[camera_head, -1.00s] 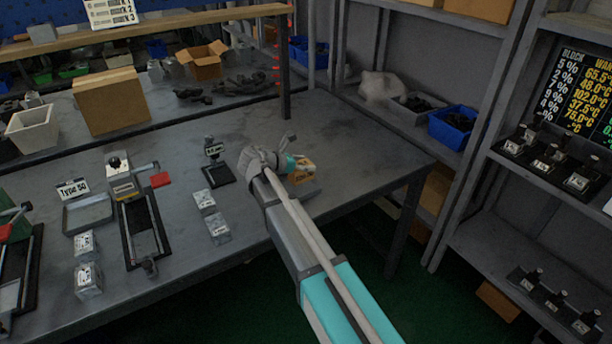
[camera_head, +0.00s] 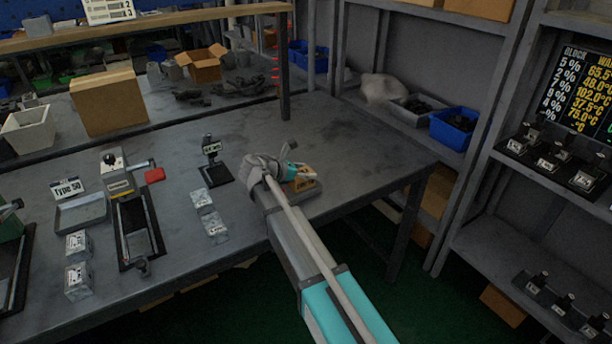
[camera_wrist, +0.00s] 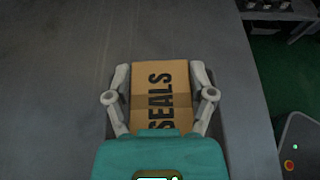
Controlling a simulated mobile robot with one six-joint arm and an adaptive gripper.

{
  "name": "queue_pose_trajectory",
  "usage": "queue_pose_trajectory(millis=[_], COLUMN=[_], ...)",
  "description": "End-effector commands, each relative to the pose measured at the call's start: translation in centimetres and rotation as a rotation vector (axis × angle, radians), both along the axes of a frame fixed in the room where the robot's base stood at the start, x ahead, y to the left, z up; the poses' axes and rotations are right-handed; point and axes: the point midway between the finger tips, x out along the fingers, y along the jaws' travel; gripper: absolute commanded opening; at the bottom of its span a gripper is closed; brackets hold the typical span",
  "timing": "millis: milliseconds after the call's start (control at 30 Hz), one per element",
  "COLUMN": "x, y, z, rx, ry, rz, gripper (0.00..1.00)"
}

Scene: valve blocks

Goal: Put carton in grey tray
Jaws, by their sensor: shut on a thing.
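The carton (camera_wrist: 160,95) is a small tan box marked SEALS. In the wrist view it sits between the two grey fingers of my gripper (camera_wrist: 160,88), which are shut on its sides. In the head view the carton (camera_head: 303,178) shows at the end of my arm, over the right part of the workbench, partly hidden by the gripper. A grey patch lies just below it; I cannot tell whether it touches the carton. A shallow grey tray (camera_head: 82,213) stands empty at the bench's left, by a Type 50 sign, well apart from my gripper.
Between the tray and my arm stand a black-based fixture with a red handle (camera_head: 136,220), small metal blocks (camera_head: 208,215) and a black stand (camera_head: 214,165). A larger cardboard box (camera_head: 110,103) is behind. The bench (camera_head: 370,150) right of my gripper is clear.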

Motion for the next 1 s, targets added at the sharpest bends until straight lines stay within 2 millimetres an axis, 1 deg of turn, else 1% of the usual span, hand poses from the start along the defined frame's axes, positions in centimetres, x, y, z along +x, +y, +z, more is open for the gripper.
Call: queue_pose_trajectory(millis=[300,467,500,567,600,633,1000], x=[-0.01,-0.01,-0.01,-0.02,-0.01,-0.01,-0.01], y=[0.02,0.02,0.03,0.02,0.02,0.03,0.01], z=[-0.02,-0.42,-0.29,-0.28,-0.27,-0.27,-0.27], rx=[0.000,0.000,0.000,0.000,0.000,0.000,0.000], ry=[0.000,0.000,0.000,0.000,0.000,0.000,0.000], rz=[0.000,0.000,0.000,0.000,0.000,0.000,0.000], gripper=[0.21,0.21,0.78,0.89,0.96,1.00,1.00])
